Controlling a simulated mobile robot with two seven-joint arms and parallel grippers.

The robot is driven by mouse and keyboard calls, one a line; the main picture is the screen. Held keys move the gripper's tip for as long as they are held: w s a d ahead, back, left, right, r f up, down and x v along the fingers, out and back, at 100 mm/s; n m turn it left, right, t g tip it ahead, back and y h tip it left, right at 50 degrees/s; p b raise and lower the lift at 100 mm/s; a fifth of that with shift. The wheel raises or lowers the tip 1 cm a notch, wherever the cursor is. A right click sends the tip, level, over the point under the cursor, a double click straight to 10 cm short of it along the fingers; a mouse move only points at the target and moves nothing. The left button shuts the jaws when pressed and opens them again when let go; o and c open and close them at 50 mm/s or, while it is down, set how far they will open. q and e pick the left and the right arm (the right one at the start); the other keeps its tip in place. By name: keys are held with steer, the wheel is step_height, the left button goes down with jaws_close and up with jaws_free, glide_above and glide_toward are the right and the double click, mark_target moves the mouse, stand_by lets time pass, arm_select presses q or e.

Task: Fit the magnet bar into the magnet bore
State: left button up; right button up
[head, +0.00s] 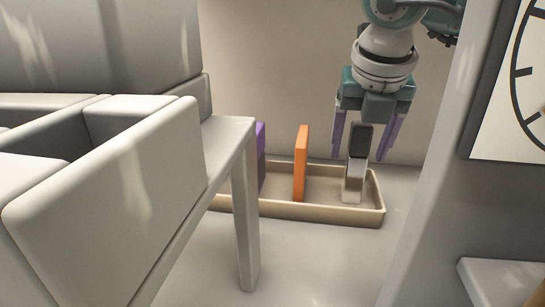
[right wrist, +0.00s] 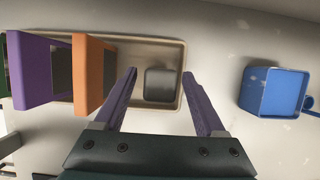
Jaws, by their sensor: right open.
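A bar with a dark upper part and a pale grey lower part, likely the magnet bar (head: 357,142), stands upright in a beige tray (head: 330,214). In the right wrist view its dark top (right wrist: 161,84) shows between the fingers. My right gripper (head: 358,158) points down with its purple fingers open on both sides of the bar. In the right wrist view the gripper (right wrist: 160,73) shows gaps on both sides, and it holds nothing. I cannot make out the magnet bore in either view. My left gripper is not in view.
An orange block (head: 300,163) and a purple block (head: 261,150) stand to the left in the same tray. A blue open container (right wrist: 270,92) is right of the tray. Large pale furniture (head: 110,200) fills the left of the head view; a grey post (head: 440,180) stands at right.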

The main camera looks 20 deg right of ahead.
steer(key=shift+w+f, duration=0.15)
steer(key=shift+f, duration=0.35)
steer(key=shift+c, duration=0.2)
jaws_close()
steer(key=shift+r, duration=0.1)
